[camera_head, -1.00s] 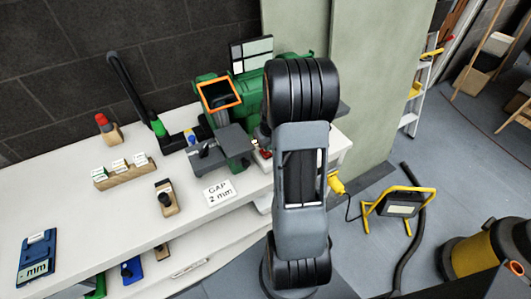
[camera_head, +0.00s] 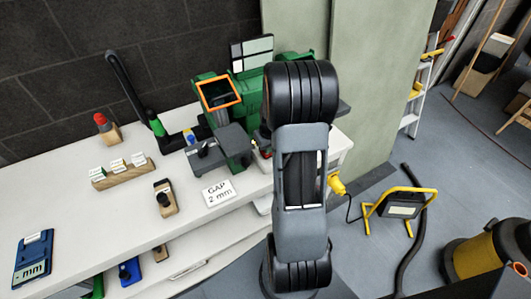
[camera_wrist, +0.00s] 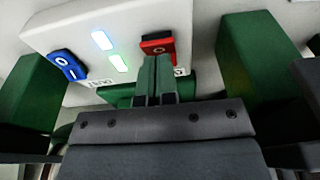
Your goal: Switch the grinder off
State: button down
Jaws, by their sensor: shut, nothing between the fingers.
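The green bench grinder (camera_head: 250,92) stands at the back of the white bench, partly behind my arm. In the wrist view a pale switch panel (camera_wrist: 165,22) carries a red switch (camera_wrist: 158,46) marked O and a blue rocker (camera_wrist: 67,65) marked I and O. White and green lights (camera_wrist: 110,52) glow between them. My gripper (camera_wrist: 155,62) is shut and empty, its fingertips at the lower edge of the red switch and covering part of it. I cannot tell whether they touch it. In the head view my arm hides the gripper.
Green blocks flank the panel in the wrist view. On the bench are a gap card (camera_head: 218,192), a wooden holder with small cards (camera_head: 122,174), a black-knobbed block (camera_head: 166,198) and a blue gauge (camera_head: 33,258). A yellow work lamp (camera_head: 400,205) stands on the floor at right.

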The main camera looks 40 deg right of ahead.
jog(key=shift+f+b, duration=0.6)
jog(key=shift+f, duration=0.15)
jog(key=shift+r, duration=0.15)
jog(key=shift+r+p, duration=2.5)
jog(key=shift+r, duration=1)
jog(key=s+a+r+n+t, duration=0.1)
jog(key=s+a+r, duration=0.2)
jog(key=a+r, duration=0.8)
jog(key=s+a+r+t, duration=0.1)
jog(key=s+a+r, duration=0.3)
jog(key=s+a, duration=0.5)
jog(key=shift+a+n, duration=0.3)
